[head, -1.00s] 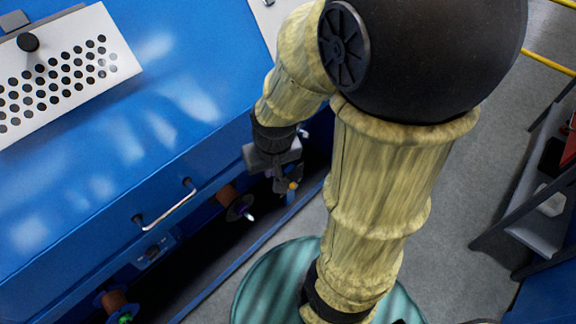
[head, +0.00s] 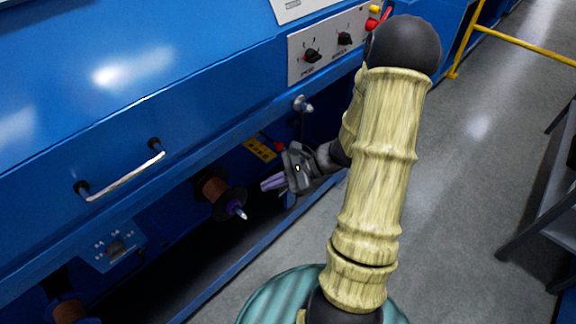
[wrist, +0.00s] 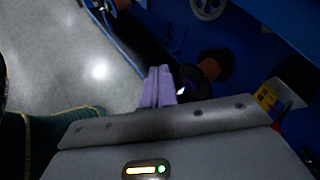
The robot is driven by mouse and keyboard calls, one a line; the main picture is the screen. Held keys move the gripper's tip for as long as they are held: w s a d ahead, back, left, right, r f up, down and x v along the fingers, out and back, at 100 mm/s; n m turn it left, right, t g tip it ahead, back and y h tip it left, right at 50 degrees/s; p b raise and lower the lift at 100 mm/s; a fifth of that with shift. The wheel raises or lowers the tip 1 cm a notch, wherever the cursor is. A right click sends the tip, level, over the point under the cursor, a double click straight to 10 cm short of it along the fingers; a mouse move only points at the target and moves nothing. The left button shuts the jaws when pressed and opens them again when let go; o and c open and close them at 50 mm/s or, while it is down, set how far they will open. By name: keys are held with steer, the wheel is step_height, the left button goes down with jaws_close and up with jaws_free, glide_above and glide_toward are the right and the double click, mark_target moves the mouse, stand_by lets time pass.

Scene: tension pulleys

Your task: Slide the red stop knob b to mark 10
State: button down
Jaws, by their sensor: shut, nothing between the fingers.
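My gripper (head: 271,183) has purple fingers and is shut with nothing between them. It is in front of the lower face of the blue machine, right of a copper-brown spool (head: 213,189). The fingers also show in the wrist view (wrist: 158,86), close together. A small red part (head: 279,147) shows beside a yellow plate (head: 260,149), just above my gripper. It may be a stop knob, but I cannot read any letter or mark on it. The yellow plate is also at the right in the wrist view (wrist: 267,97).
A metal handle (head: 125,178) sticks out from the blue machine (head: 200,100). A small blue dial panel (head: 113,246) and another spool (head: 69,311) are lower left. A switch panel (head: 328,45) is above.

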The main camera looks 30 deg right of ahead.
steer(key=w+d+f+m+t+b, duration=0.5)
steer(key=d+f+m+t+b, duration=0.2)
steer(key=d+f, duration=0.2)
steer(key=m+t+h+b, duration=0.4)
steer(key=m+t+h, duration=0.1)
steer(key=m+t, duration=0.1)
glide_toward(281, 146)
steer(key=b+x, duration=0.2)
steer(key=x, duration=0.1)
steer(key=b+x, duration=0.2)
steer(key=shift+w+f, duration=0.3)
steer(key=shift+f, duration=0.05)
steer(key=shift+w+a+r, duration=0.15)
steer(key=shift+w+a, duration=0.05)
steer(key=shift+w, duration=0.45)
steer(key=shift+p+x, duration=0.3)
steer(key=shift+x, duration=1.25)
steer(key=shift+r, duration=0.15)
